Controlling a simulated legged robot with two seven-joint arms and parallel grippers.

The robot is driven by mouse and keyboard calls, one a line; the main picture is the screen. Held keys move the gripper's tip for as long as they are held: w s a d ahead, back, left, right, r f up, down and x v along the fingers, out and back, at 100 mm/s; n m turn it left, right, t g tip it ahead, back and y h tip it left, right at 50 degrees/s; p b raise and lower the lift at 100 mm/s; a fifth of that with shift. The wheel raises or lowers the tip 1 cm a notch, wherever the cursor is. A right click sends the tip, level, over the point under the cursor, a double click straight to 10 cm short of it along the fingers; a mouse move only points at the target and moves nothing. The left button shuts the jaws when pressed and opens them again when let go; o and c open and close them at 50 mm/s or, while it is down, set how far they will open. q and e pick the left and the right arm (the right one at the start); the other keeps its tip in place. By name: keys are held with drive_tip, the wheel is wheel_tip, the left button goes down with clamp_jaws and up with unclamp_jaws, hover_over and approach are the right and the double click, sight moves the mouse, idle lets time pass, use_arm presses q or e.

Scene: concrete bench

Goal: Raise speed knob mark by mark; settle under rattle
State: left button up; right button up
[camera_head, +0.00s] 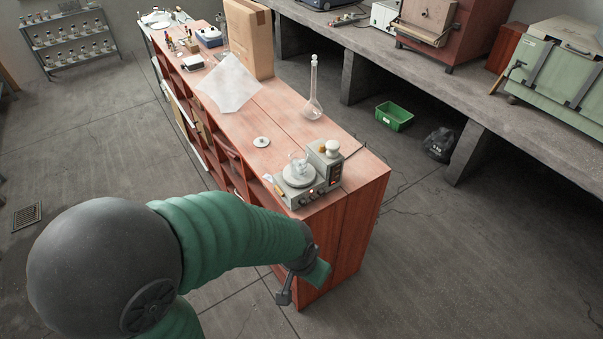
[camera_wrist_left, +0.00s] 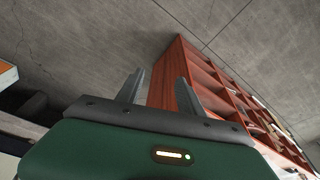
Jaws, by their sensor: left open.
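A grey stirrer unit (camera_head: 297,194) stands at the near end of the reddish wooden bench, with small dark knobs along its front face. A clear glass vessel (camera_head: 298,165) sits on its round plate. Which knob is the speed knob, and its marks, are too small to tell. My left gripper (camera_head: 298,287) is in front of the bench's near end, below the stirrer and apart from it. In the left wrist view its two fingers (camera_wrist_left: 159,93) are spread with nothing between them, pointing toward the wooden cabinet (camera_wrist_left: 172,75). My right gripper is not in view.
A grey box with a red display (camera_head: 327,163) adjoins the stirrer. A white lid-like disc (camera_head: 262,142), a tall glass flask (camera_head: 313,100), a paper sheet (camera_head: 230,84) and a cardboard box (camera_head: 249,38) stand farther along the bench. A green crate (camera_head: 394,116) is on the floor.

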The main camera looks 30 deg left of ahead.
use_arm(q)
drive_tip(key=w+d+f+n+t+y+b, duration=0.1)
drive_tip(key=w+d+f+n+t+b, duration=0.1)
drive_tip(key=w+t+b, duration=0.4)
drive_tip(key=w+d+f+n+t+b, duration=0.1)
drive_tip(key=w+d+n+b, duration=0.1)
drive_tip(key=w+b, duration=0.7)
drive_tip(key=w+d+f+n+t+y+b, duration=0.15)
drive_tip(key=w+t+b, duration=0.3)
drive_tip(key=w, duration=0.55)
drive_tip(key=n+g+y+b, duration=0.8)
drive_tip(key=n+y+b, duration=0.6)
drive_tip(key=n+b, duration=0.3)
approach(305, 205)
drive_tip(key=shift+m+t, duration=0.25)
drive_tip(key=shift+m, duration=0.2)
drive_tip(key=b+x, duration=0.4)
drive_tip(key=x, duration=0.4)
drive_tip(key=shift+s+a, duration=0.1)
drive_tip(key=shift+a, duration=0.05)
